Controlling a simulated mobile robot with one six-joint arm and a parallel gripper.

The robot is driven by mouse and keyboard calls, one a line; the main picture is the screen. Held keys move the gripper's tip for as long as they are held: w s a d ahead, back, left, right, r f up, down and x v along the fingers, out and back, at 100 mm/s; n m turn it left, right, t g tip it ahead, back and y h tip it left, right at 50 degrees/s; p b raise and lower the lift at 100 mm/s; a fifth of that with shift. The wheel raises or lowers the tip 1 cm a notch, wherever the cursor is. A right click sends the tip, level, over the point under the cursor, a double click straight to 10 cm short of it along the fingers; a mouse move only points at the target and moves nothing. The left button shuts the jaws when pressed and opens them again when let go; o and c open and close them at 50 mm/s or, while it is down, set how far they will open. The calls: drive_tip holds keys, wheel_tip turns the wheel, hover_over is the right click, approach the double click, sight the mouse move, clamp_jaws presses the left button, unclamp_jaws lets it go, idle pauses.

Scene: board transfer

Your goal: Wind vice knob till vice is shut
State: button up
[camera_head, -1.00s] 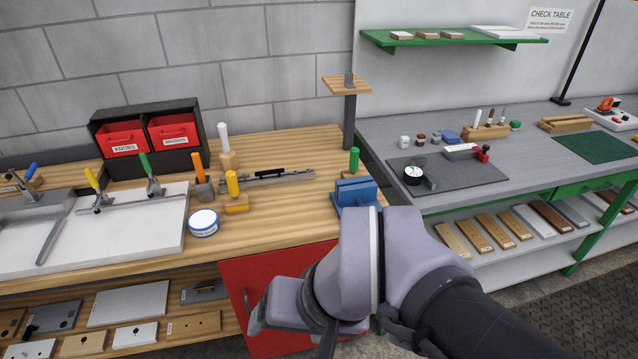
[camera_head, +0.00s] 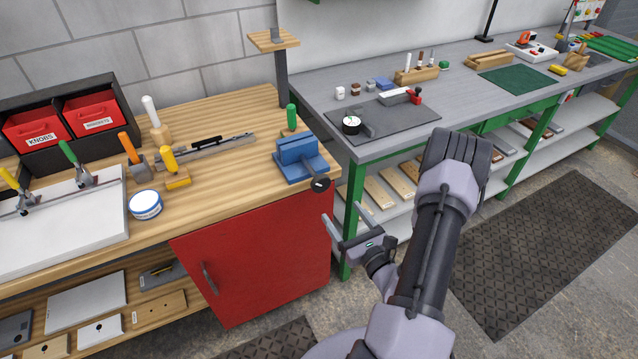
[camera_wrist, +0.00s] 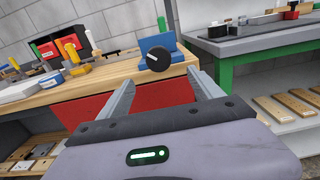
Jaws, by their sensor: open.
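The blue vice (camera_head: 300,160) stands at the right front corner of the wooden bench. Its dark round knob (camera_head: 320,184) sticks out over the bench's front edge. In the wrist view the knob (camera_wrist: 158,61) faces me with a light pointer mark on it, and the vice (camera_wrist: 160,42) shows behind it. My gripper (camera_head: 343,213) is open and empty, in front of and below the knob, apart from it. In the wrist view its two fingers (camera_wrist: 163,88) reach forward with the knob ahead between them. I cannot tell how wide the vice's gap is.
A green-handled tool (camera_head: 291,117) stands behind the vice. A post with a small wooden shelf (camera_head: 274,40) rises at the bench's back right. The red cabinet door (camera_head: 255,250) is below the bench. The grey table (camera_head: 400,145) with green legs adjoins at right.

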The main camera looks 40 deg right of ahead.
sight(322, 187)
drive_tip(key=x, duration=1.3)
drive_tip(key=shift+w+a+r+b, duration=0.1)
drive_tip(key=shift+w+b, duration=0.1)
drive_tip(key=shift+b, duration=0.2)
drive_tip(key=c, duration=1.3)
drive_tip(key=shift+c, duration=0.2)
drive_tip(key=shift+m, duration=0.3)
drive_tip(key=m+p, duration=0.2)
drive_tip(key=m, duration=0.2)
drive_tip(key=shift+a+r, duration=0.1)
drive_tip(key=shift+m+p, duration=1)
drive_tip(key=shift+m, duration=1.4)
drive_tip(key=o, duration=1.3)
